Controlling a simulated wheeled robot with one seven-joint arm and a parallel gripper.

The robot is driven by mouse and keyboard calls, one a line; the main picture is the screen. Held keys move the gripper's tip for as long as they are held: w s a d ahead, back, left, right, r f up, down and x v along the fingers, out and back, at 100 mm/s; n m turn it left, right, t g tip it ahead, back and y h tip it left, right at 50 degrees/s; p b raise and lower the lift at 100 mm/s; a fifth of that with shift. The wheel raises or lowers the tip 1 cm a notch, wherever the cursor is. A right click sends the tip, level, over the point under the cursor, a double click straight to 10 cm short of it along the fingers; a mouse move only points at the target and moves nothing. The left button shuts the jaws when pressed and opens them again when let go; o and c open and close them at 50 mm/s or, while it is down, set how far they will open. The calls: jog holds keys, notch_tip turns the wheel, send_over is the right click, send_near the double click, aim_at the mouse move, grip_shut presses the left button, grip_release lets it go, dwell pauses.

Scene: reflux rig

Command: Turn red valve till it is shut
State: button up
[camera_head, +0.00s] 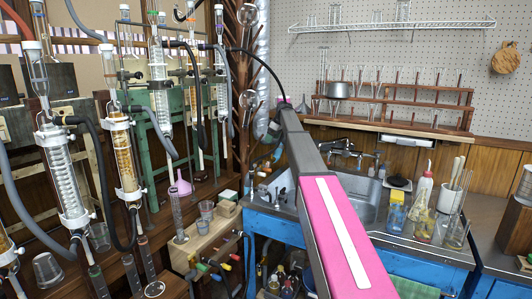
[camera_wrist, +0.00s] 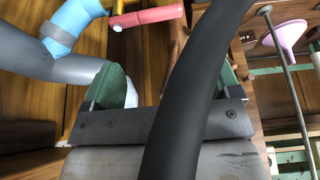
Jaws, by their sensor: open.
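A red valve handle (camera_wrist: 148,17) lies across the top of the wrist view, a pinkish-red bar with a small pale end. It is beyond my gripper (camera_wrist: 172,82) and apart from it. My gripper is open, its green-padded fingers spread left and right with no object visibly held. A thick black hose or cable crosses in front of the camera and hides part of the right finger and the gap. In the head view, small coloured valve handles sit low by the wooden block, and a reddish one (camera_head: 236,257) is among them. My gripper cannot be made out clearly there.
A blue fitting (camera_wrist: 78,22) on a grey hose is left of the red handle. A pink funnel (camera_wrist: 285,32) is at the right. Glass condensers (camera_head: 65,180) and hoses crowd the left bench. A sink (camera_head: 345,190) and bottles stand at right.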

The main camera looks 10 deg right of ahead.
aim_at(266, 154)
jog(key=x, duration=1)
jog(key=shift+f, duration=0.15)
jog(key=shift+s, duration=0.1)
jog(key=shift+c, duration=0.3)
jog(key=c, duration=1)
jog(key=shift+o, duration=0.2)
